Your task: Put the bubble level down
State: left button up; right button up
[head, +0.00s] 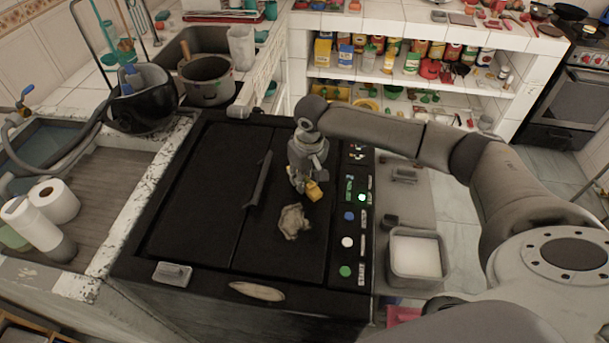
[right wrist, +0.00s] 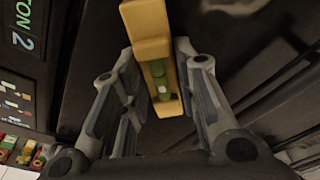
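The bubble level (head: 314,191) is a small yellow block at the tip of my right gripper (head: 304,184), over the right part of the black washer top (head: 200,200). I cannot tell whether the level touches the washer top. My left gripper is not in view.
A crumpled beige cloth (head: 294,222) lies just in front of the gripper. A pale oval thing (head: 257,291) and a small clear dish (head: 172,273) lie near the front edge. Buttons (head: 348,242) line the right side. The washer top's left part is clear.

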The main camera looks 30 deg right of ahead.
aim_at(308, 183)
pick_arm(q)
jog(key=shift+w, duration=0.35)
pick_arm(e)
jog(key=o, duration=0.3)
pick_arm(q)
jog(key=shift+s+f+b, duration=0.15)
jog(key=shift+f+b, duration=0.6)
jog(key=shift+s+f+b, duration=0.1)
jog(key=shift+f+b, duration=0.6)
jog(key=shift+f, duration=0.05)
pick_arm(e)
jog(key=shift+s+d+r, duration=0.1)
jog(key=shift+s+r, duration=0.15)
jog(key=shift+r, duration=1.8)
jog(key=shift+s+a+r, duration=0.1)
jog(key=shift+s+r, duration=0.1)
jog(key=shift+r, duration=1.8)
jog(key=shift+s+d+r, duration=0.1)
jog(key=shift+s+r, duration=0.15)
jog(key=shift+r, duration=1.8)
